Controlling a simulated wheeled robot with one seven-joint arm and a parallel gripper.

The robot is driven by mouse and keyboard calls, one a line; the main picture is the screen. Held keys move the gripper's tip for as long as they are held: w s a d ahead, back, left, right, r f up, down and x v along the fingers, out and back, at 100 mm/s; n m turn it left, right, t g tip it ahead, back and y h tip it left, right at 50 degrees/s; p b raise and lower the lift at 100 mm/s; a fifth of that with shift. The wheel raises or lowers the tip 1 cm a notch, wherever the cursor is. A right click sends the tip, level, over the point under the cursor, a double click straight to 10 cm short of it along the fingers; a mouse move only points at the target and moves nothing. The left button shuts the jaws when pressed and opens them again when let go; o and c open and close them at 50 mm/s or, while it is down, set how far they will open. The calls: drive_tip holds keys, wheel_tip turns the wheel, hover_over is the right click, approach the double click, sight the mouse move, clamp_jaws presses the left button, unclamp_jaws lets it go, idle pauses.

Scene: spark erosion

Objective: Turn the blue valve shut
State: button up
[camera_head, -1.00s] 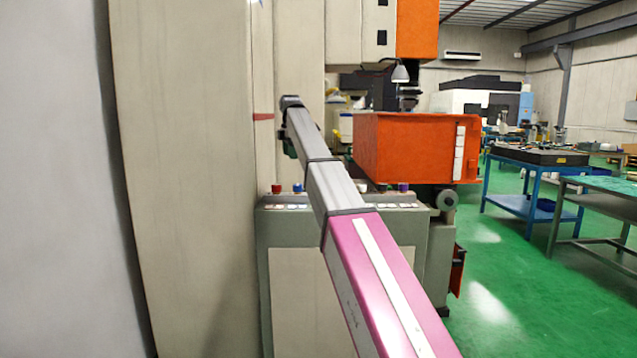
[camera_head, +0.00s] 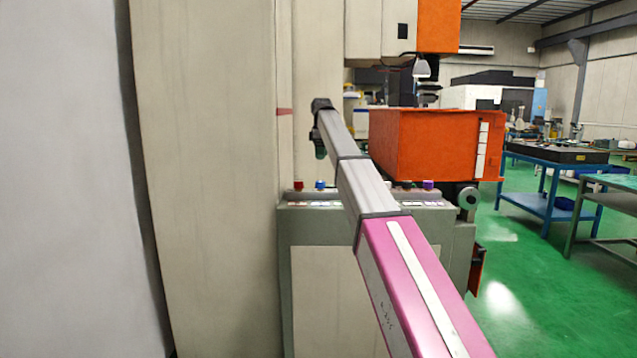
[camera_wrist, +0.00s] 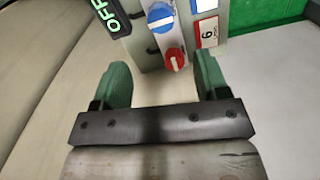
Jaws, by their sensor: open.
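The blue valve (camera_wrist: 160,17) shows at the top of the wrist view as a round blue knob with a white bar across it. A blue knob (camera_head: 320,184) also shows on the machine's control ledge in the head view. My gripper (camera_wrist: 162,67) is open, its two green fingers apart with nothing held between them. The blue valve lies beyond the fingertips, untouched. In the head view my gripper (camera_head: 320,148) hangs at the far end of my arm, above the ledge; its fingers are too small there to make out.
A red knob (camera_wrist: 175,59) with a white bar sits close to the blue valve, nearer the fingers. An OFF sign (camera_wrist: 110,15) and a label with 6 (camera_wrist: 207,32) flank them. An orange tank (camera_head: 430,143) stands right of my arm; a beige column (camera_head: 210,180) stands left.

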sight(320, 185)
wheel_tip(320, 185, down, 11)
drive_tip(key=shift+a+f, duration=0.1)
idle(0.5)
drive_tip(key=c, duration=0.9)
